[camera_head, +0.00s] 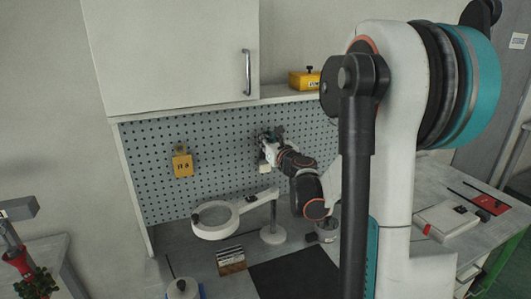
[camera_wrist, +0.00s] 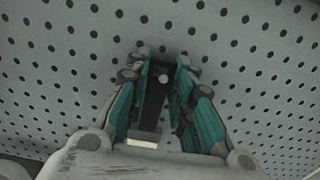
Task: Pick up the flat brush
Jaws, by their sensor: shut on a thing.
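My gripper (camera_head: 270,136) is up against the pegboard at the back of the bench. In the wrist view the teal-padded fingers of my gripper (camera_wrist: 166,62) are closed on a narrow dark thing. This looks like the flat brush (camera_wrist: 153,100), with a pale edge at its lower end between the fingers. Its upper end lies close to the pegboard; I cannot tell whether it still touches its hook.
The grey pegboard (camera_head: 220,148) fills the back. A white cabinet (camera_head: 170,55) overhangs above.

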